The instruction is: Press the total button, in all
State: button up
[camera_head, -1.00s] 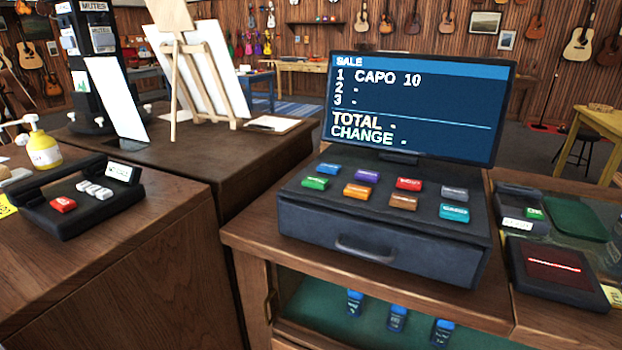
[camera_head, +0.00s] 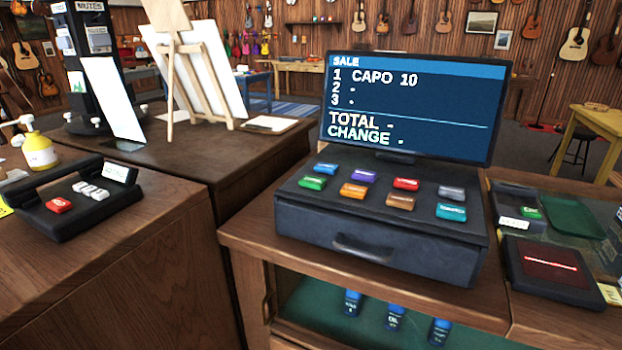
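The cash register (camera_head: 385,245) stands on the wooden counter, with a closed drawer. Its screen (camera_head: 410,105) reads SALE, 1 CAPO 10, lines 2 and 3 with a dash, TOTAL with a dash, CHANGE with a dash. On its sloped top are several coloured buttons in two rows: blue (camera_head: 326,168), purple (camera_head: 363,175), red (camera_head: 406,184) and grey (camera_head: 451,193) behind; green (camera_head: 312,183), orange (camera_head: 353,191), brown (camera_head: 400,202) and teal (camera_head: 451,212) in front. Their labels are too small to read, so I cannot tell which is total. My gripper is not in view.
A black device (camera_head: 80,200) with a red and white buttons sits on the left counter, beside a yellow pump bottle (camera_head: 39,150). A dark scanner-like box (camera_head: 552,272) with a red line lies right of the register. An easel (camera_head: 185,70) stands behind.

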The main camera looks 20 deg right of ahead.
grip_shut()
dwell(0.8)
